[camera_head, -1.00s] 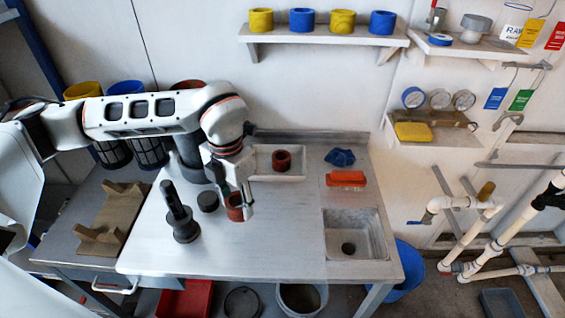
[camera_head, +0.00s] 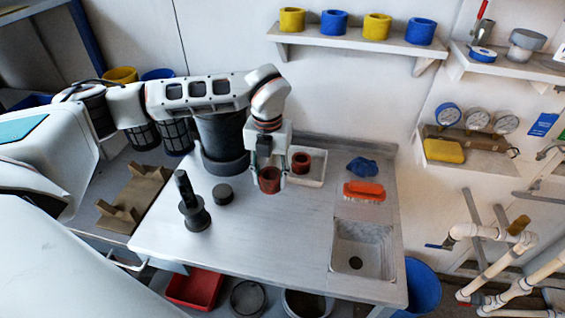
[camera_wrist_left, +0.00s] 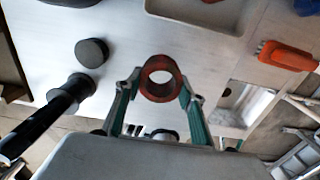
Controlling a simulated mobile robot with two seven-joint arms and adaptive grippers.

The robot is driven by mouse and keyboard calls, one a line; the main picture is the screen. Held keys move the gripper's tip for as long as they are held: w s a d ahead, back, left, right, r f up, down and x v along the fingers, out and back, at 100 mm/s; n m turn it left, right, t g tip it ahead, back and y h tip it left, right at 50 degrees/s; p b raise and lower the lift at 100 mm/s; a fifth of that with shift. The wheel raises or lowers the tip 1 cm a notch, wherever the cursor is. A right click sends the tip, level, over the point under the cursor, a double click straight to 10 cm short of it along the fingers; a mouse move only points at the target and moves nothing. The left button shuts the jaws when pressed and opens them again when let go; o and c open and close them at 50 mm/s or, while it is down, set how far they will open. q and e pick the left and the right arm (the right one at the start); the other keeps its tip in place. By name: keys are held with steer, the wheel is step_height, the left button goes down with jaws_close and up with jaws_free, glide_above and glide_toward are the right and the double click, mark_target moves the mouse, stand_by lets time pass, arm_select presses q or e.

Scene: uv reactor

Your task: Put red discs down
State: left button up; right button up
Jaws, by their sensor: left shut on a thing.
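My left gripper (camera_head: 269,183) is shut on a red disc (camera_head: 269,176), a thick ring with a round hole. In the left wrist view this red disc (camera_wrist_left: 160,95) sits between the two fingertips, hole facing the camera. In the head view it is at the front left edge of a white tray (camera_head: 312,182); its height above the table is hard to tell. A second red disc (camera_head: 301,167) stands in the tray, just right of and behind the gripper. My right gripper is not in view.
A black disc (camera_head: 222,194) and a black upright post on a round base (camera_head: 196,219) stand left of the gripper. A blue cloth (camera_head: 361,166), an orange brush (camera_head: 364,190) and a sink (camera_head: 361,249) are to the right. The table front (camera_head: 270,235) is clear.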

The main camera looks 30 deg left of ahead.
arm_select(q)
steer(key=w+a, duration=0.1)
steer(key=w, duration=0.3)
steer(key=w+a+f, duration=0.1)
steer(key=w, duration=0.2)
steer(key=w+a+f+p, duration=0.1)
steer(key=w, duration=0.3)
steer(key=shift+w+f, duration=0.2)
steer(key=shift+w, duration=0.1)
steer(key=shift+f, duration=1.95)
steer(key=shift+w+f, duration=0.2)
steer(key=shift+f, duration=0.2)
steer(key=shift+f, duration=0.1)
steer(key=o, duration=0.8)
